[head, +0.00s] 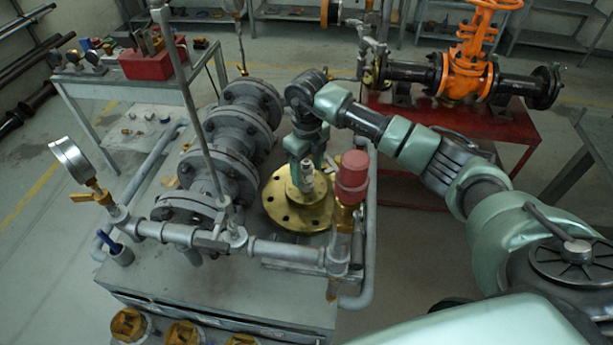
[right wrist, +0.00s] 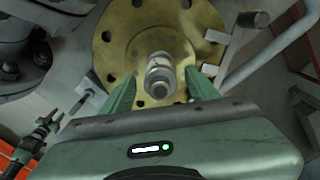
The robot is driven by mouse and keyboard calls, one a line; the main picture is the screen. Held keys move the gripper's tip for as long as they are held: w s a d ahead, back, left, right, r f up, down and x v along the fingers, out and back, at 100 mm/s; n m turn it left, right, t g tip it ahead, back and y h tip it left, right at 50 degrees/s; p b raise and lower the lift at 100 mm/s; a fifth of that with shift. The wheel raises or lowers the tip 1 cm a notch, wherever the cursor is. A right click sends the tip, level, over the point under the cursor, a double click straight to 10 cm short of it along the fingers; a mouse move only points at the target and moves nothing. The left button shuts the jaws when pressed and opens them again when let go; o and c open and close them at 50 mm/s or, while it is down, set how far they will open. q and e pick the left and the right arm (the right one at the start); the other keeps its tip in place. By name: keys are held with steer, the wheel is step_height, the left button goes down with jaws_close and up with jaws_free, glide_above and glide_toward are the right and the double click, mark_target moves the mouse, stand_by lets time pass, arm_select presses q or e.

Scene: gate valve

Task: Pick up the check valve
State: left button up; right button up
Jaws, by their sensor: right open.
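The check valve, a small grey metal cylinder, stands upright on the brass flange (head: 285,209) in the head view, partly hidden by my fingers. In the right wrist view the check valve (right wrist: 160,71) rises from the middle of the round brass flange (right wrist: 122,22), with its end facing the camera. My right gripper (head: 306,172) points down over it from above. Its two green fingers are open, one on each side of the valve, with a small gap visible in the right wrist view (right wrist: 160,78). My left gripper is not in view.
Grey flanged pipework (head: 228,135) stands just left of the brass flange. A red-capped fitting (head: 352,178) rises close on the right. A pressure gauge (head: 73,160) and a grey pipe (head: 285,251) run along the front. An orange gate valve (head: 466,70) sits on a red table behind.

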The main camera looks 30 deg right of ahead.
mark_target(306, 176)
steer(key=shift+w+f, duration=0.25)
steer(key=shift+f, duration=1.3)
steer(key=c, duration=1.3)
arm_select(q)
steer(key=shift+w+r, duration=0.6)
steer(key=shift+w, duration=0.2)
arm_select(e)
steer(key=shift+r, duration=0.1)
steer(key=shift+w+r, duration=0.1)
